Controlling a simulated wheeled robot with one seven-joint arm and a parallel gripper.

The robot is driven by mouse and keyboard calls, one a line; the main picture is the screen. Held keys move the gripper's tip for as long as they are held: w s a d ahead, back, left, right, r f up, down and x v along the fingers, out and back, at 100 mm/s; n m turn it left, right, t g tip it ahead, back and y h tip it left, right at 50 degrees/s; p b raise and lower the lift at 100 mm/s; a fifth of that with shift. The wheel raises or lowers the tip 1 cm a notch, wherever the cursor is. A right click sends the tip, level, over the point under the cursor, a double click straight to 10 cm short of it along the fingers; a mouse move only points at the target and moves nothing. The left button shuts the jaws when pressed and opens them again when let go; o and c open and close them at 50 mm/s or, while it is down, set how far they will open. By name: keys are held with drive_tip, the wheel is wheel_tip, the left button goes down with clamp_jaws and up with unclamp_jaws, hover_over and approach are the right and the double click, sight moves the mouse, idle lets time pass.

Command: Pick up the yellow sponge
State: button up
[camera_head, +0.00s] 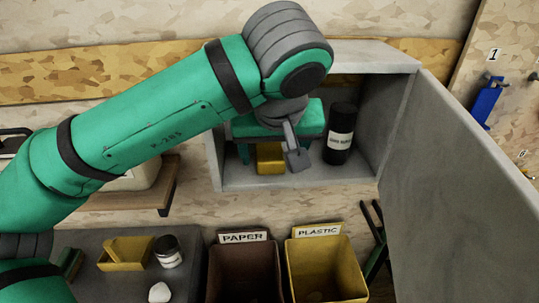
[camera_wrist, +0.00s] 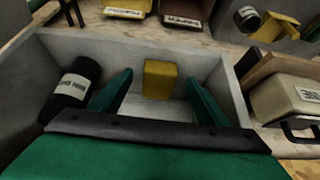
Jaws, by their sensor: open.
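The yellow sponge (camera_head: 270,160) is a block standing on the floor of an open grey wall cabinet (camera_head: 255,182). In the wrist view the sponge (camera_wrist: 160,80) shows between the two teal fingers, with visible space on both sides. My gripper (camera_head: 276,149) is open and reaches into the cabinet, its body above and partly hiding the sponge in the head view. In the wrist view my gripper (camera_wrist: 160,76) holds nothing. I cannot tell exactly how far the fingertips are from the sponge.
A black labelled bottle (camera_head: 340,133) stands in the cabinet close beside my gripper. The grey cabinet door (camera_head: 460,190) is open on the right. Below are a brown paper bin (camera_head: 245,270) and a yellow plastic bin (camera_head: 326,265). A beige case (camera_head: 137,178) sits on a shelf at left.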

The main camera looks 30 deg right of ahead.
sight(270, 151)
drive_tip(key=shift+w+d, duration=0.2)
drive_tip(key=shift+w, duration=0.2)
drive_tip(key=w, duration=0.1)
drive_tip(key=w+d, duration=0.1)
drive_tip(key=shift+w, duration=0.3)
drive_tip(key=shift+x, duration=1.1)
drive_tip(key=shift+d+f, duration=0.1)
drive_tip(key=shift+f, duration=0.3)
drive_tip(key=c, duration=1.1)
